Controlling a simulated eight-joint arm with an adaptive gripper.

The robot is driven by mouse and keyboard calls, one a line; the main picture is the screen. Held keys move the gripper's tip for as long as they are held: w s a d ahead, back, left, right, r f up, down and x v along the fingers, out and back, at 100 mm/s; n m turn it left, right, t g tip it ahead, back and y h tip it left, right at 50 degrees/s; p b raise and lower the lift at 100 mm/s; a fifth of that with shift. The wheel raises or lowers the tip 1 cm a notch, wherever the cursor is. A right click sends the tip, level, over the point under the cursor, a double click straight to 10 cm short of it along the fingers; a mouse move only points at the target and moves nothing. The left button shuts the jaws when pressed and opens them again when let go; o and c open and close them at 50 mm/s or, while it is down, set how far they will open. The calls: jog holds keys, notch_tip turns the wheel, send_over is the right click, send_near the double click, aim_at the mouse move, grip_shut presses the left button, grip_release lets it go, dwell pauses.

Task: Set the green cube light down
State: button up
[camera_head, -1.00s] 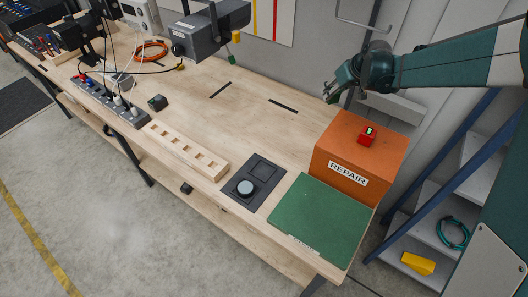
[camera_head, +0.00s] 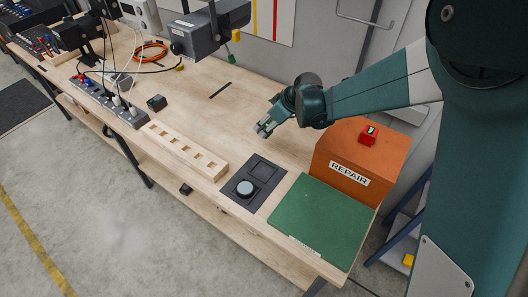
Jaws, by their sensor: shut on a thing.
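My gripper (camera_head: 264,129) is over the middle of the wooden bench, left of the orange box, with its fingers pointing down and left. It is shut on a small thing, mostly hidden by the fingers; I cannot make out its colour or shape. A small dark cube with a green patch (camera_head: 157,102) sits on the bench at the left, well away from my gripper. A red cube with a small lit green face (camera_head: 368,135) sits on the orange box. I cannot tell which of these, if any, is the green cube light.
A black plate (camera_head: 266,172) with a square outline and a round grey knob (camera_head: 245,188) lies left of the mat. A slotted wooden rack (camera_head: 185,150) lies further left. A grey device (camera_head: 212,35) hangs above the back.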

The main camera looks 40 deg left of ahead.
jog(key=shift+s+a+f, duration=0.1)
jog(key=shift+s+a, duration=0.05)
jog(key=shift+s, duration=0.15)
jog(key=shift+f, duration=3.15)
jog(key=shift+f, duration=0.1)
jog(key=shift+f, duration=1.75)
jog(key=shift+f, duration=0.15)
jog(key=o, duration=1)
